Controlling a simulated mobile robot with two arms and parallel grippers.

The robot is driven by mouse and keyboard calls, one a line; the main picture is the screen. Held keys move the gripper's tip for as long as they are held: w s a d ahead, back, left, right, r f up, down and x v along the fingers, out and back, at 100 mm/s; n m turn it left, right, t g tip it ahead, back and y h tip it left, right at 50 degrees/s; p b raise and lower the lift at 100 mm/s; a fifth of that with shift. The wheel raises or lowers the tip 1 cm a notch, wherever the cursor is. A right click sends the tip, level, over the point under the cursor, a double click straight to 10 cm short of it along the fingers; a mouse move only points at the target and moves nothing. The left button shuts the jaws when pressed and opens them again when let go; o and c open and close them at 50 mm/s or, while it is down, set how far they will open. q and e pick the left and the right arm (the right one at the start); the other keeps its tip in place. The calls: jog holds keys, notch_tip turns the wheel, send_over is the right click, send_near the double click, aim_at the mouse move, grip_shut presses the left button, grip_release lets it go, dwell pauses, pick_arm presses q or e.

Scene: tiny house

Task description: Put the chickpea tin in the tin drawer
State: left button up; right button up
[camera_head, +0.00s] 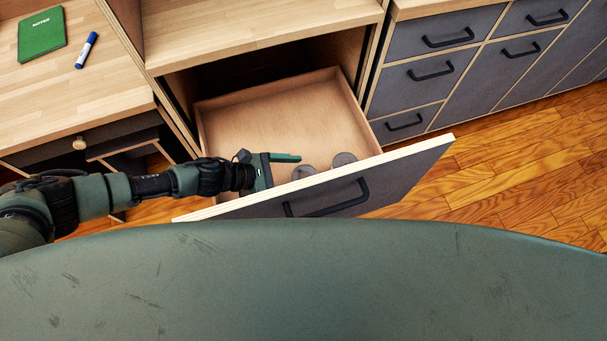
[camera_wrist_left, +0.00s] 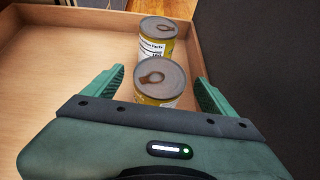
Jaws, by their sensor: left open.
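The drawer (camera_head: 255,118) is pulled open, with a wooden inside and a dark grey front with a black handle. Two tins stand upright inside it near the front panel. In the left wrist view the nearer tin (camera_wrist_left: 160,82) has a ring-pull lid and a yellow and white label; the farther tin (camera_wrist_left: 158,35) looks alike. Their tops also show in the head view, one (camera_head: 303,172) left of the other (camera_head: 344,159). I cannot read which is chickpea. My left gripper (camera_head: 285,165) is open inside the drawer, its fingers (camera_wrist_left: 158,88) either side of the nearer tin. My right gripper is not in view.
The drawer (camera_wrist_left: 50,50) is bare towards its back and left. Its front panel (camera_head: 400,180) stands close beside my left gripper. A desk at the left holds a green notebook (camera_head: 41,34) and a blue marker (camera_head: 86,50). Closed grey cabinets (camera_head: 430,70) stand at the right, with clear wooden floor before them.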

pick_arm(q)
jog(key=v, duration=0.9)
jog(key=shift+a, duration=0.3)
jog(key=shift+r, duration=0.15)
